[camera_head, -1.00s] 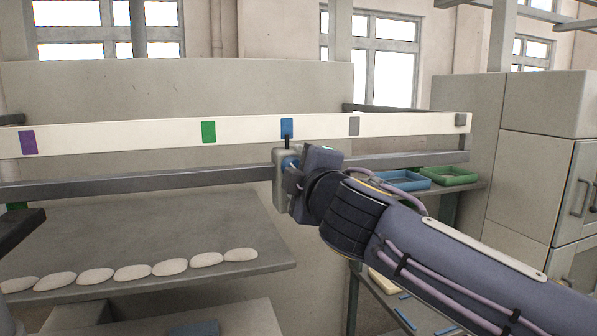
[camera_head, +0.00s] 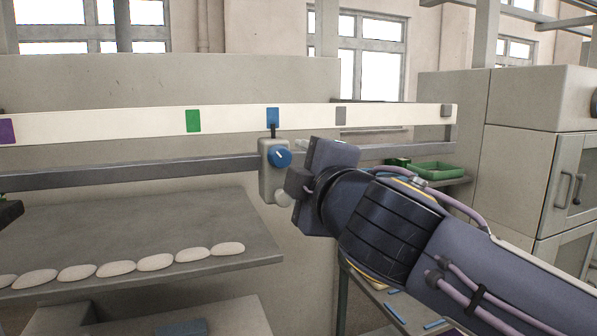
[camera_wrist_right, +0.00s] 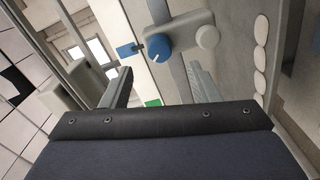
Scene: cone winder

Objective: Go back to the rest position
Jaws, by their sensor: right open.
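My right gripper (camera_head: 298,184) is at the centre of the head view, just right of a small grey box (camera_head: 268,186) under the white rail. The box carries a blue round knob (camera_head: 279,157) with a white mark and a pale round button (camera_head: 283,197). In the right wrist view my right gripper (camera_wrist_right: 160,80) shows two fingers spread apart with nothing between them. The blue knob (camera_wrist_right: 159,47) and pale button (camera_wrist_right: 207,37) show beyond the fingertips, apart from them.
The white rail (camera_head: 95,122) carries purple, green, blue and grey tags. Several pale oval pieces (camera_head: 155,262) lie in a row on the grey shelf (camera_head: 130,225). A green tray (camera_head: 436,171) stands behind my right arm. Grey cabinets (camera_head: 533,160) stand at the right.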

